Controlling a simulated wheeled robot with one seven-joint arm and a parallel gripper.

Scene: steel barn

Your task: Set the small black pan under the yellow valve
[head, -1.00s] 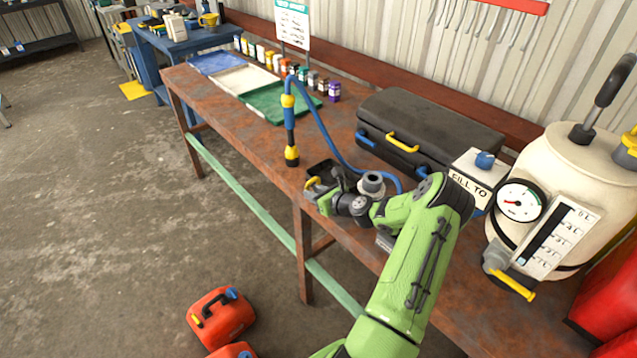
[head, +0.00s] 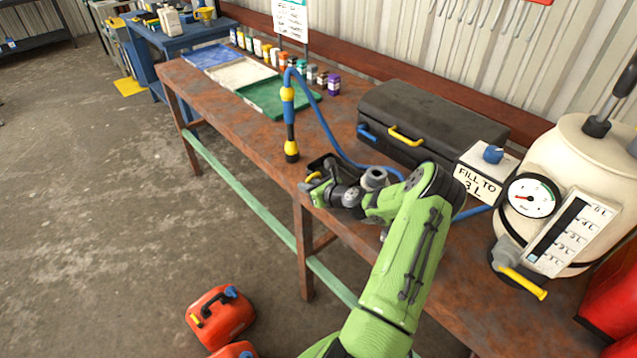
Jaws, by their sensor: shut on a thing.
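The small black pan (head: 318,164) shows at the bench's front edge, largely hidden behind my gripper (head: 320,181). My gripper is shut on it; the fingertips and the grip point are hard to make out. A yellow piece shows at the gripper's near side. I cannot tell whether the pan touches the bench. The yellow valve (head: 522,284) is a lever at the lower front of the cream tank (head: 568,185), well to the right of my gripper. My green arm covers part of the bench between them.
A black case (head: 432,120) stands behind my gripper. A blue hose with a yellow-ended nozzle (head: 291,150) stands left of the pan. A "FILL TO 3 L" sign (head: 477,187) stands beside the tank. Red cans (head: 220,316) are on the floor. The rusty bench (head: 240,120) has bare room at left.

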